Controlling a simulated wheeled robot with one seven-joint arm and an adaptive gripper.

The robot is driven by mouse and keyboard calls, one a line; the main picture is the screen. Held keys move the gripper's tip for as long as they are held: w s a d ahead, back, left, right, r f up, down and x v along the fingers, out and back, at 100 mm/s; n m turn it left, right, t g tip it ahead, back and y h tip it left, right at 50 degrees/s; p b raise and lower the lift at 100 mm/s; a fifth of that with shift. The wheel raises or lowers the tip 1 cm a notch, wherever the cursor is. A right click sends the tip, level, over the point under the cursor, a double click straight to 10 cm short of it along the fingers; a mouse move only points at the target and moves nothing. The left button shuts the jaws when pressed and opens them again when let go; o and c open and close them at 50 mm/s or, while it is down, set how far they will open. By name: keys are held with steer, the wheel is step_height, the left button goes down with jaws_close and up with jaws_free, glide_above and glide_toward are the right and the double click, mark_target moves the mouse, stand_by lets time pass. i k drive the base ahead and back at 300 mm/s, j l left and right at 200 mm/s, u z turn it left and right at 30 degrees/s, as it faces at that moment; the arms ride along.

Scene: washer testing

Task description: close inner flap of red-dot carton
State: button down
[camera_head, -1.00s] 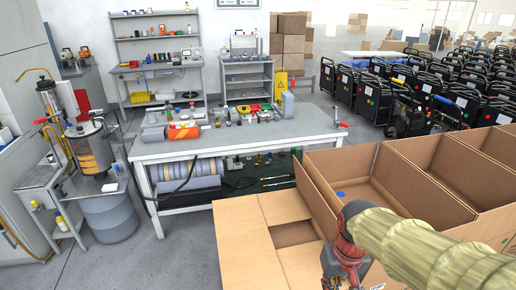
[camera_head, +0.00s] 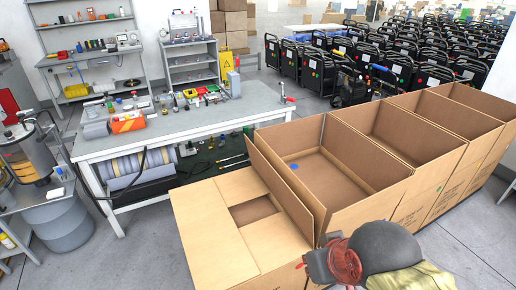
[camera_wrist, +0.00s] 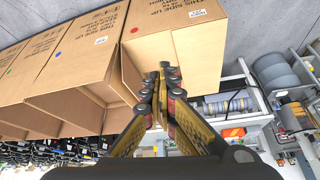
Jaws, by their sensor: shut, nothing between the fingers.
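The red-dot carton (camera_head: 211,232) is the nearest one in the head view, with a red dot at its near right corner. Its left, far and right top flaps look folded roughly flat around an opening (camera_head: 253,211) in the middle. A tall flap (camera_head: 278,180) stands up between it and the neighbouring carton. In the head view my wrist hides the fingers.
A row of open cartons (camera_head: 350,150) runs back right, close against the red-dot carton. A workbench (camera_head: 190,135) with tools stands behind it. Many black machines (camera_head: 390,60) stand beyond. Grey floor is free at the right and front left.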

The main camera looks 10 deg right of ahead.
mark_target(299, 214)
steer(key=i+l, duration=0.25)
steer(key=i, duration=0.15)
steer(key=i+l+z, duration=0.15)
steer(key=i+l, duration=0.15)
steer(key=i, duration=0.05)
